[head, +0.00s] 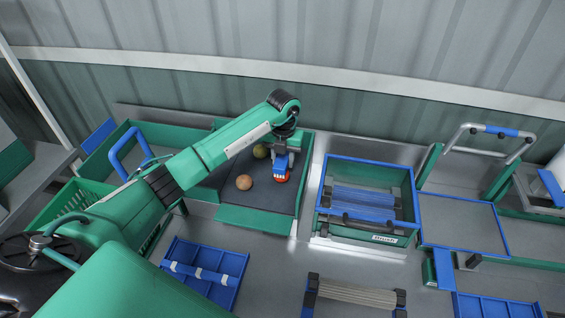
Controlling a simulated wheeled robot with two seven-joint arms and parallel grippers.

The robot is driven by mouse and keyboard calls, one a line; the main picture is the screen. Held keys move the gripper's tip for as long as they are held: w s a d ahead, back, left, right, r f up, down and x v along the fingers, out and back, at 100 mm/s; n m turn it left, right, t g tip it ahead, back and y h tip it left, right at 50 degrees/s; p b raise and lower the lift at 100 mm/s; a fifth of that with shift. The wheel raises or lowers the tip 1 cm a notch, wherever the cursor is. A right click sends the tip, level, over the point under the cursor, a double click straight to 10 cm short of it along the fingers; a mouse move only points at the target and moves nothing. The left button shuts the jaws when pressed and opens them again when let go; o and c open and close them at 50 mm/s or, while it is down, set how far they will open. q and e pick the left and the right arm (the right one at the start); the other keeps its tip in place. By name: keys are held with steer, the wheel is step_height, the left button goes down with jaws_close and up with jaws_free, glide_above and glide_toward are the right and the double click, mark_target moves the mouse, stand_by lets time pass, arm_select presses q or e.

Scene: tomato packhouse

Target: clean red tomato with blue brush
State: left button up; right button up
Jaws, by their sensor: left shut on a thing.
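My left gripper (281,172) reaches down over the dark tray and is shut on the red tomato (284,179). Its blue fingertips hide most of the tomato, and only a red edge shows below them. I cannot tell whether the tomato touches the tray floor. The blue brush (362,202) is a set of blue bristle rows inside a green box (390,239) labelled "Brush", to the right of the gripper. My right gripper is not in view.
An orange tomato (244,182) and a greenish one (261,150) lie in the dark tray (275,198). A blue divided tray (228,265) and a grey roller unit (355,293) stand in front. A blue-edged panel (460,225) lies right of the brush box.

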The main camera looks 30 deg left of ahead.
mark_target(280, 165)
arm_select(q)
steer(key=shift+w+a+f, duration=0.1)
steer(key=shift+s+d+p, duration=0.2)
steer(key=shift+s+p, duration=0.3)
steer(key=shift+s, duration=0.15)
steer(key=shift+s+d+p, duration=0.25)
steer(key=shift+s+p, duration=0.15)
steer(key=shift+s, duration=0.55)
steer(key=shift+s+d, duration=0.1)
steer(key=shift+s, duration=0.5)
steer(key=shift+f, duration=0.1)
